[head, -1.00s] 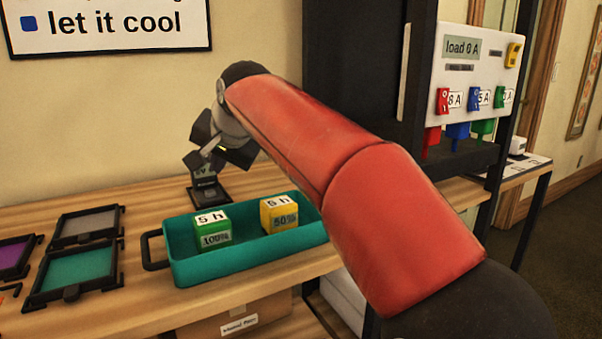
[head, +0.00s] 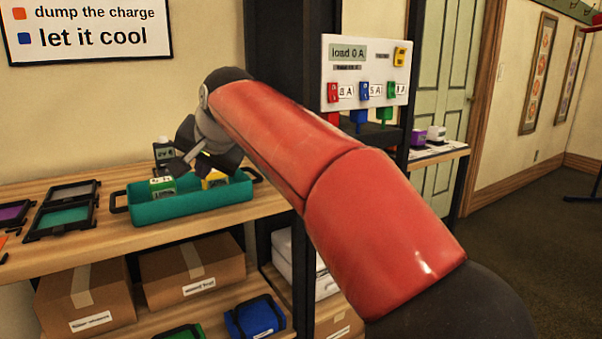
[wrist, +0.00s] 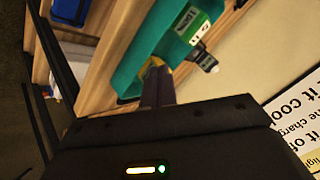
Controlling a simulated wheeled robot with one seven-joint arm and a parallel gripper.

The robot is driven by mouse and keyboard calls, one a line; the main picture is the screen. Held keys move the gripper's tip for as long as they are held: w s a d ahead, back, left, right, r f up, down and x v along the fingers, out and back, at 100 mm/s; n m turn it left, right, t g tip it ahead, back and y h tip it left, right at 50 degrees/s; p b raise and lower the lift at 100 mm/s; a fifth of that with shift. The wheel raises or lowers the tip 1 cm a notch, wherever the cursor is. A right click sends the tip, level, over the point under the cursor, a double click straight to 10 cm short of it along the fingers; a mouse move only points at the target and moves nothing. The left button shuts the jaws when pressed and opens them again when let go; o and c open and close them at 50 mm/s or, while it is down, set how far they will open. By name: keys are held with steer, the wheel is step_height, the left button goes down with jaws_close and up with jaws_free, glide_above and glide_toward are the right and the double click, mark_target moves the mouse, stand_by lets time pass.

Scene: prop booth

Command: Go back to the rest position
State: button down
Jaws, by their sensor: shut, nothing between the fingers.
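My arm is red and reaches across the head view from lower right to upper left. My gripper (head: 192,157) is at its end, above or in front of the teal tray (head: 180,210) on the wooden shelf. The wrist view shows the narrow fingers (wrist: 157,78) together, with nothing visible between them. The tray also shows in the wrist view (wrist: 135,65). A green block (head: 162,187) and a yellow block (head: 214,180) are in the tray, and my gripper partly hides them in the head view.
Teal and grey framed trays (head: 63,217) lie left on the shelf. A dark device (head: 163,152) stands behind the teal tray. A white load panel (head: 366,70) hangs at a dark post. Open floor (head: 530,220) is at right.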

steer(key=s+d+f+h, duration=0.1)
steer(key=s+d+f, duration=0.15)
steer(key=d, duration=0.45)
steer(key=s+d+f+h, duration=0.1)
steer(key=s+d+f, duration=0.1)
steer(key=s+d, duration=0.35)
steer(key=s+d+f+h, duration=0.1)
steer(key=s+d+f, duration=0.15)
steer(key=d, duration=0.55)
steer(key=s+d+f+n+g+h, duration=0.1)
steer(key=s+d+f+h, duration=0.1)
steer(key=s+d+f, duration=1.1)
steer(key=s+f, duration=0.3)
steer(key=s, duration=0.1)
steer(key=shift+f+n+g+h, duration=0.3)
steer(key=shift+g, duration=0.1)
steer(key=shift+w+d, duration=0.1)
